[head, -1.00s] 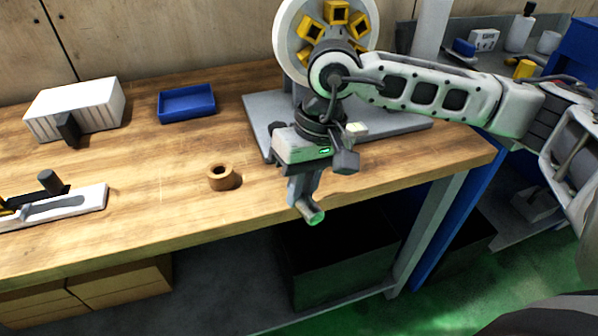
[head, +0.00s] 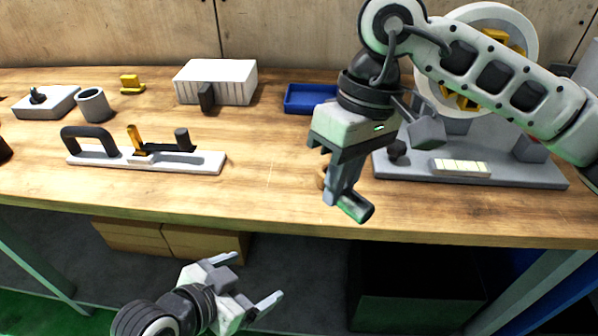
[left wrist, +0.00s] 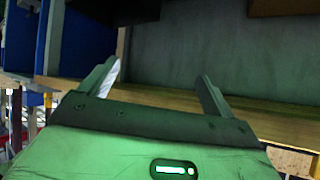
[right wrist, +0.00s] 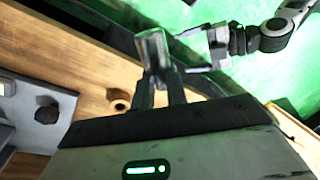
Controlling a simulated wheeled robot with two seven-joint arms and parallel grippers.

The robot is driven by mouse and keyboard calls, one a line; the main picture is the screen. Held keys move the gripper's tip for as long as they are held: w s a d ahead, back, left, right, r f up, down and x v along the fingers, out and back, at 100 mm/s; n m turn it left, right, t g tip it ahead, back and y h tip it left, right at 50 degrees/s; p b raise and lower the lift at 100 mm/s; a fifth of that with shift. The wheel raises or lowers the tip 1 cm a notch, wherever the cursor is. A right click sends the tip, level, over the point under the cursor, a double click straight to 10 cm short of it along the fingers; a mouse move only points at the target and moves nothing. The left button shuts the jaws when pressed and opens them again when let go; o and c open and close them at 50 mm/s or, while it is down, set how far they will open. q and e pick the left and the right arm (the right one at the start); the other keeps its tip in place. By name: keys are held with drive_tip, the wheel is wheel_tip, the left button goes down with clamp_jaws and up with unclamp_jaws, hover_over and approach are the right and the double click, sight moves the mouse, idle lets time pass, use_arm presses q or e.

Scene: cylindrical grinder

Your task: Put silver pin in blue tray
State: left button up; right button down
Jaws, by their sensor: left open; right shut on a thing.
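The silver pin (head: 356,208) is a short grey cylinder with a greenish sheen. My right gripper (head: 345,194) is shut on it and holds it tilted near the table's front edge. The pin also shows between the fingertips in the right wrist view (right wrist: 152,50). The blue tray (head: 303,108) is shallow and stands at the back of the table, up and left of the pin in the head view. Its right end is hidden by my right gripper, and its visible floor looks empty. My left gripper (head: 257,276) is open and empty, low in front of the table.
A wooden ring (right wrist: 119,106) stands on the table, mostly hidden behind my right gripper in the head view. A white ribbed block (head: 216,82) is left of the tray. A grey machine base (head: 520,174) is at right. The table (head: 265,165) is clear between them.

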use_arm(q)
drive_tip(key=d+r+m+g+h, duration=0.2)
drive_tip(key=d+r+m+g, duration=0.2)
drive_tip(key=r+m, duration=0.5)
drive_tip(key=m+t+y, duration=0.1)
drive_tip(key=m+y, duration=0.1)
drive_tip(key=m, duration=2.7)
approach(346, 198)
drive_tip(key=x, duration=1)
drive_tip(key=c, duration=1.1)
drive_tip(key=shift+c, duration=0.2)
use_arm(e)
drive_tip(key=c, duration=1.3)
unclamp_jaws()
drive_tip(key=shift+c, duration=0.2)
